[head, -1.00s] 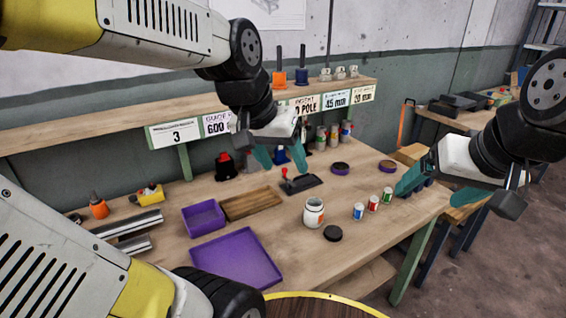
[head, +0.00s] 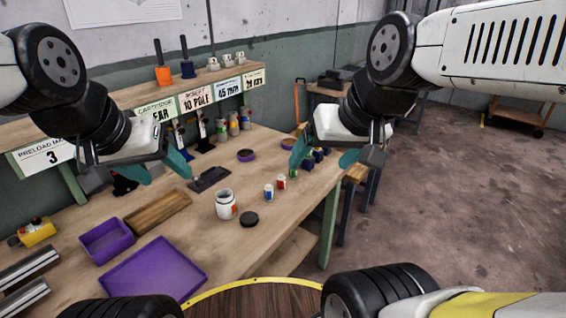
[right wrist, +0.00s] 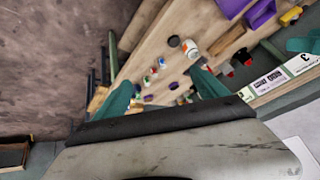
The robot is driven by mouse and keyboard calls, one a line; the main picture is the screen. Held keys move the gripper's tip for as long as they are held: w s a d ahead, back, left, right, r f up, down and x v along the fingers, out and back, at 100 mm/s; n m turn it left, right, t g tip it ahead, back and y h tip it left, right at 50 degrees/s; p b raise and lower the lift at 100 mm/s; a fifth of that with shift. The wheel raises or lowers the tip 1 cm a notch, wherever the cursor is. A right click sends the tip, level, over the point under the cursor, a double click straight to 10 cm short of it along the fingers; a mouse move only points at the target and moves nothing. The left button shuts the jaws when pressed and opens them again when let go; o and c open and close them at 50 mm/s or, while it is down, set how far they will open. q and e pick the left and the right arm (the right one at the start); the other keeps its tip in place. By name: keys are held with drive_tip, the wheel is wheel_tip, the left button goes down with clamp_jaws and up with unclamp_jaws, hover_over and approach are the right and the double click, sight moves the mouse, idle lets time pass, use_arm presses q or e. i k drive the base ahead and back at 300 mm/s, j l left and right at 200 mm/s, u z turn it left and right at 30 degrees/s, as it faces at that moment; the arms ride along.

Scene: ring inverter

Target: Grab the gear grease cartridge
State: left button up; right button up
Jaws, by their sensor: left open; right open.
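Three small cans stand in a row near the bench's right edge: a blue-marked can (head: 268,191), a red-marked can (head: 281,182) and a green-marked can (head: 293,173). Taller bottles (head: 234,123) with coloured bands stand at the back. I cannot read which is the gear grease cartridge. My right gripper (head: 324,157) is open above the bench's right edge, close to the green can; one finger partly covers that area. The right wrist view shows the cans (right wrist: 154,70) between its open fingers, farther off. My left gripper (head: 160,168) is open and empty above the bench's back left part.
A white jar (head: 226,205) and black lid (head: 249,219) stand left of the cans. A purple tray (head: 152,270), purple bin (head: 106,240) and wooden tray (head: 159,212) lie farther left. Label signs (head: 197,97) line the back shelf. Open floor (head: 450,200) lies right.

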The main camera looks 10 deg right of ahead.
sight(292, 175)
drive_tip(key=i+l, duration=0.2)
drive_tip(key=l, duration=0.15)
drive_tip(key=i+l+u, duration=0.15)
drive_tip(key=i+l, duration=0.25)
drive_tip(key=l, duration=0.25)
drive_tip(key=i+l+u, duration=0.15)
drive_tip(key=l, duration=0.2)
